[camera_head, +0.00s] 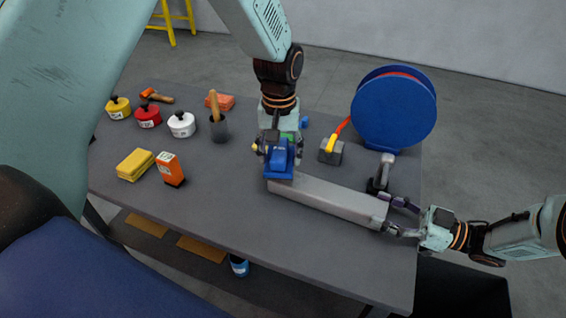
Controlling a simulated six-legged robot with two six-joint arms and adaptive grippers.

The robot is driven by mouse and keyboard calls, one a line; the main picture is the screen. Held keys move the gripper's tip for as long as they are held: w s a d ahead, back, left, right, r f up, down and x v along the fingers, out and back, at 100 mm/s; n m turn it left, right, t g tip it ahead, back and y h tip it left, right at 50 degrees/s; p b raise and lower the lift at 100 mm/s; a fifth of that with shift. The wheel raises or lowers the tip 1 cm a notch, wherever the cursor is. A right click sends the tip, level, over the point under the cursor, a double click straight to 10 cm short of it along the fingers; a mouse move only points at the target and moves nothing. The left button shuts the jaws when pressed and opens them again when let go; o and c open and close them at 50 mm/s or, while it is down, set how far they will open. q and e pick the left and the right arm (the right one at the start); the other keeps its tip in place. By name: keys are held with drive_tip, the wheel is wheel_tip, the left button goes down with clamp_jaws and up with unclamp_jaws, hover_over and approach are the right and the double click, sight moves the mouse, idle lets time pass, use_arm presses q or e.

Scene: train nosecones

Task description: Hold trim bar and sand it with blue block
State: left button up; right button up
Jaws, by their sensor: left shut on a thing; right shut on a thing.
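The trim bar (325,197) is a long light-grey bar lying along the right part of the grey table. My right gripper (392,216) is shut on its right end. The blue block (281,158) is at the bar's left end, apparently on or just above its top face. My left gripper (277,146) comes down from above and is shut on the blue block. The fingers partly hide the block, so I cannot tell whether it touches the bar.
The table (230,205) holds yellow, red and white pots (182,124), a dark cup (219,128), a yellow sponge (135,164) and an orange box (170,169) at left. A blue reel (394,108) and a grey block (331,151) stand behind the bar. The front middle is clear.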

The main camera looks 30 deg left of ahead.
use_arm(q)
drive_tip(key=shift+r, duration=2.7)
use_arm(e)
drive_tip(key=o, duration=1.5)
drive_tip(key=d, duration=1.2)
